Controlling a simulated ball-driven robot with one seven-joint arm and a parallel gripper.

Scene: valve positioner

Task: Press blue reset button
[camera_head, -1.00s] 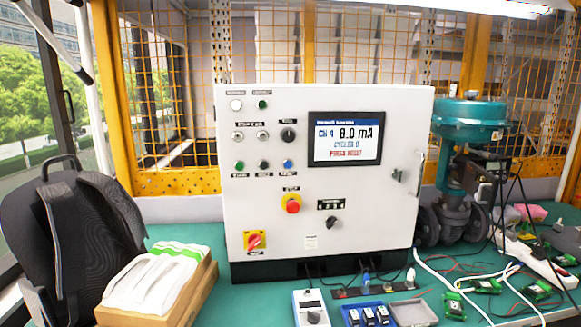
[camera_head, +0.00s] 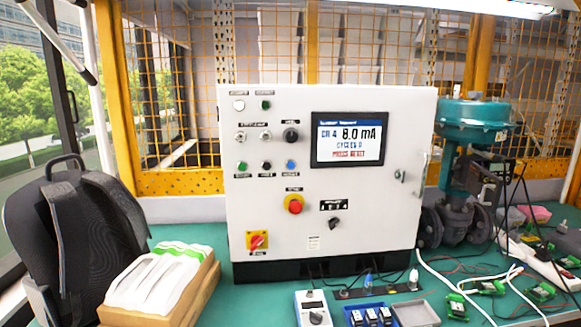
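The blue reset button (camera_head: 290,165) is a small round button on the front of the white control cabinet (camera_head: 260,215). It sits at the right end of a row with a green button (camera_head: 242,166) and a black button (camera_head: 266,166). My gripper is not in view.
The cabinet stands on a green table (camera_head: 240,300). A black backpack (camera_head: 75,235) and a cardboard box of white items (camera_head: 165,280) are at left. A teal valve actuator (camera_head: 472,122) is at right. A handheld meter (camera_head: 313,308), a blue tray (camera_head: 367,316) and cables lie in front.

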